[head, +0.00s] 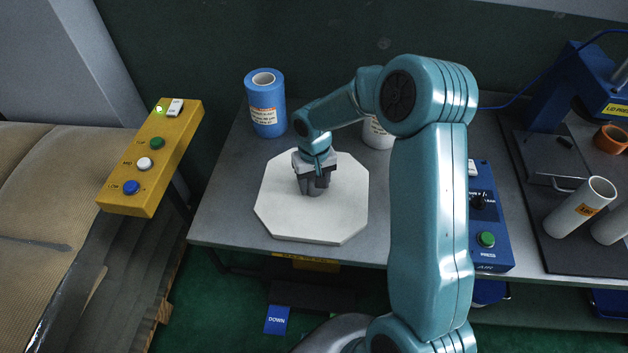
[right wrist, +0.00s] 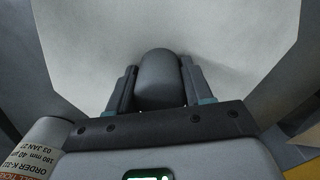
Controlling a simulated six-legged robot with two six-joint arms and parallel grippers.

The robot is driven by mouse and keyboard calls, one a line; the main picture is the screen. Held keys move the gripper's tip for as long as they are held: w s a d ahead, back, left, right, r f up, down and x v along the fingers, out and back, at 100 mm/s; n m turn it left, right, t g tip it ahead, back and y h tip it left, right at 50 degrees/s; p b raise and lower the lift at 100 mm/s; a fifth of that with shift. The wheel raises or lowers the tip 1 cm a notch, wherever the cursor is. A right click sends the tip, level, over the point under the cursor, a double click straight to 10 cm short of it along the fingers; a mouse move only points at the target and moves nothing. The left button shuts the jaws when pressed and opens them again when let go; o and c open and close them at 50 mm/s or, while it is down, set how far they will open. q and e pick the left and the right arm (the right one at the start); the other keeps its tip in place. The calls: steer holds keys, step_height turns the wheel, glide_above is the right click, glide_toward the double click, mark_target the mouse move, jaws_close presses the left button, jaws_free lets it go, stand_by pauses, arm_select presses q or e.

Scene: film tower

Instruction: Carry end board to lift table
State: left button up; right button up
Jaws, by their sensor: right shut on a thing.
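The end board (head: 290,215) is a flat, pale octagonal board on the grey table (head: 225,220). I cannot tell whether it touches the table top or is held just above it. My right gripper (head: 316,188) is over the middle of the board, pointing down, and shut on a grey knob on it. In the right wrist view the rounded grey knob (right wrist: 157,80) sits between the two fingers, with the pale board (right wrist: 90,40) filling the background. My left gripper is not in view.
A blue roll (head: 267,115) stands behind the board, and a white roll (head: 377,134) is partly hidden by my arm. A yellow button box (head: 155,160) is at the left. A blue control box (head: 490,250) and pale tubes (head: 580,207) are at the right.

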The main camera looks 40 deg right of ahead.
steer(key=shift+s+a, duration=0.1)
steer(key=o, duration=1.2)
steer(key=shift+o, duration=0.4)
steer(key=shift+f, duration=0.1)
steer(key=shift+r, duration=0.2)
step_height(320, 180, up, 11)
steer(key=shift+r, duration=0.55)
steer(key=shift+f, duration=0.1)
